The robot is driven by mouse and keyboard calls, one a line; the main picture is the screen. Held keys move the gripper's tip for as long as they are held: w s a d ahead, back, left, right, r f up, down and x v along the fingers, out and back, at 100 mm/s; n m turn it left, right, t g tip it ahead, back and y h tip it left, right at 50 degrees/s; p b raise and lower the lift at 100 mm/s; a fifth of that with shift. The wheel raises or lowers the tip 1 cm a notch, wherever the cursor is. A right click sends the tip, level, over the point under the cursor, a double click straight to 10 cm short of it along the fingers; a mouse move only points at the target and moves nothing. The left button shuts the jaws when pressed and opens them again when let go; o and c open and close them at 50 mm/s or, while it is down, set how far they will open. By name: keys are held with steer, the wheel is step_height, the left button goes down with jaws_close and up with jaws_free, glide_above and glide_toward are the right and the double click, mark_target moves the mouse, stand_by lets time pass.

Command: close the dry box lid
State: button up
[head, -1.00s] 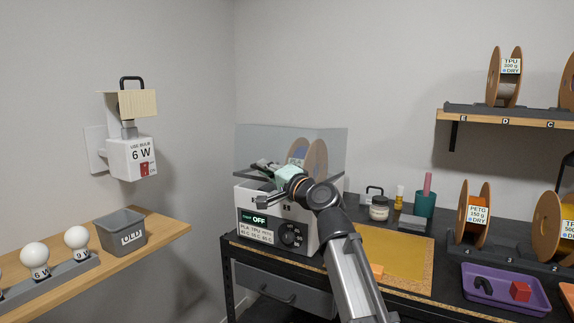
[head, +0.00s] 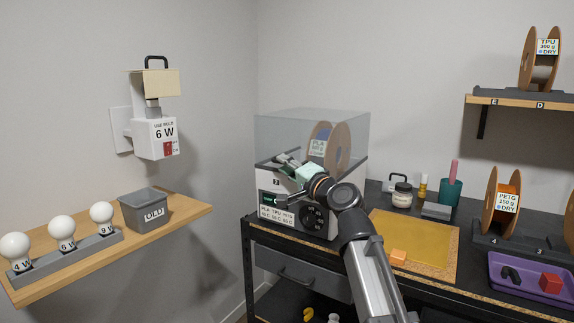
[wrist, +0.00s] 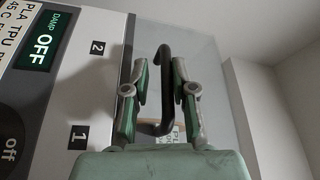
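The dry box (head: 330,222) is a white unit with a dial and a clear lid (head: 280,130) over its top. In the head view the lid's lower edge looks to be at the body's top, but I cannot tell whether it is fully seated. My gripper (head: 282,178) is at the box's front, partly covering its display. In the wrist view my gripper (wrist: 160,75) is open, with the black lid handle (wrist: 165,90) between its two fingers. There seem to be gaps beside the handle. The display (wrist: 42,40) reads OFF.
A spool (head: 340,150) stands inside the lid. A yellow mat (head: 432,235) and small jars (head: 402,195) are right of the box. A wooden shelf (head: 190,212) with bulbs (head: 62,232) and a grey OLD bin (head: 150,218) is at left. A purple tray (head: 510,280) is at right.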

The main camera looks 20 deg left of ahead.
steer(key=shift+r, duration=0.1)
steer(key=v, duration=1.2)
